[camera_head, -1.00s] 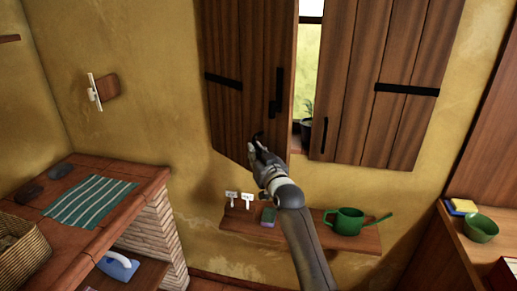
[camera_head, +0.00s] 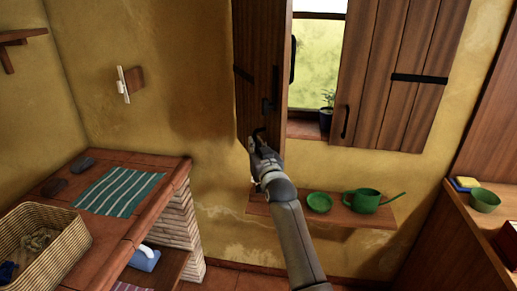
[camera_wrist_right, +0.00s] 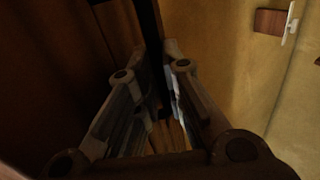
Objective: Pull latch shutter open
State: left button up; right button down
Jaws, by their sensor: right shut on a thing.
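A two-leaf wooden shutter hangs at the window. The left leaf (camera_head: 257,60) stands swung out from the wall, seen at a steep angle, with a black latch (camera_head: 269,104) on it. The right leaf (camera_head: 408,70) lies open at the right, with a black handle. My right gripper (camera_head: 259,140) is at the lower edge of the left leaf and shut on it. In the right wrist view, the fingers (camera_wrist_right: 158,88) close around a dark strip beside the planks. The exact part held is hidden between them. My left gripper is in neither view.
A shelf (camera_head: 262,209) below the window bears a green dish (camera_head: 319,203) and a green watering can (camera_head: 361,200). A potted plant (camera_head: 326,116) stands on the sill. Brick counter with striped cloth (camera_head: 118,192) and basket (camera_head: 40,243) at left; wooden counter (camera_head: 483,222) at right.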

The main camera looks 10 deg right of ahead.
jog(key=shift+d+r, duration=0.1)
jog(key=shift+r, duration=0.3)
jog(key=c, duration=1.8)
grip_release()
jog(key=shift+w, duration=0.1)
jog(key=shift+o, duration=1.4)
jog(key=shift+w+f, duration=0.15)
jog(key=shift+f, duration=0.15)
jog(key=s, duration=1.2)
jog(key=shift+d, duration=0.25)
